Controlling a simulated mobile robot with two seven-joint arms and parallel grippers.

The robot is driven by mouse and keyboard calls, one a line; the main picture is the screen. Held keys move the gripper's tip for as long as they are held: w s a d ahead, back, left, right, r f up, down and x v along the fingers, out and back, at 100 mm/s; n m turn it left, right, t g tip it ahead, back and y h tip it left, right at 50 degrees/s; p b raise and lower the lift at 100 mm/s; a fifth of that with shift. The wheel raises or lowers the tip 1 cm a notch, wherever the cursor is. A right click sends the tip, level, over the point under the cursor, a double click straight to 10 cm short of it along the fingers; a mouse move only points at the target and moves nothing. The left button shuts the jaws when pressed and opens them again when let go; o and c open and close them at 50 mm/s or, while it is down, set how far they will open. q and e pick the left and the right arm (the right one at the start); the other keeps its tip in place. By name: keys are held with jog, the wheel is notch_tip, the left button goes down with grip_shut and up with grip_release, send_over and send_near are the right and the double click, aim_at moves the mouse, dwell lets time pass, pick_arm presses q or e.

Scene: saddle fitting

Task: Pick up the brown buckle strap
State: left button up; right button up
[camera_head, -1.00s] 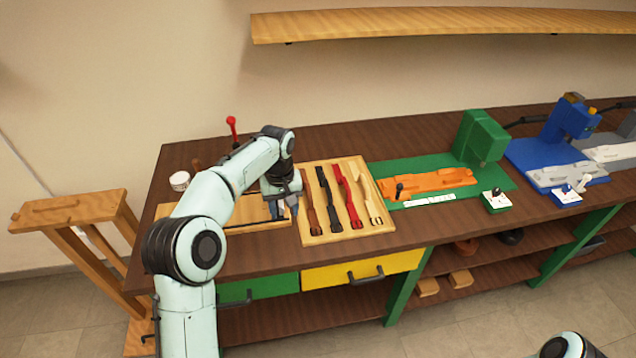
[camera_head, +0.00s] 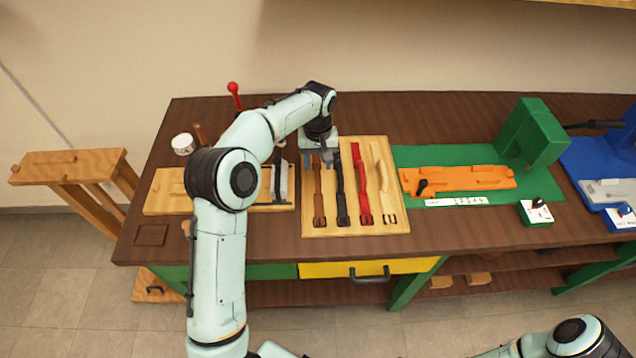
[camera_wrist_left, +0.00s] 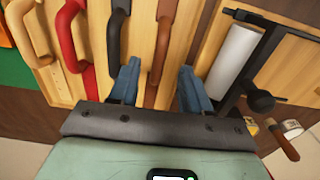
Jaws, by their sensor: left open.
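The brown buckle strap (camera_head: 319,205) lies on the light wooden board, leftmost of the straps, with its buckle end toward the front edge. My left gripper (camera_head: 318,158) is open above the strap's far end, which it partly hides in the head view. In the left wrist view the brown strap (camera_wrist_left: 164,48) runs between the two blue fingers of the left gripper (camera_wrist_left: 158,78), with space on both sides. I cannot tell how far above the strap the fingers are. My right arm shows at the bottom edge, but its gripper is not in view.
Right beside the brown strap lie a black strap (camera_head: 342,205), a red strap (camera_head: 362,195) and a tan strap (camera_head: 384,190) on the wooden board (camera_head: 330,229). Left is a board with a white roller (camera_wrist_left: 233,60) and dark bar. A green station (camera_head: 535,140) stands right.

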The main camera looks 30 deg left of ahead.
aim_at(318, 174)
pick_arm(q)
jog(key=shift+w+f, duration=0.1)
jog(key=shift+f, duration=0.55)
notch_tip(318, 174, down, 5)
jog(key=shift+f, duration=0.1)
jog(key=shift+c, duration=0.4)
grip_shut()
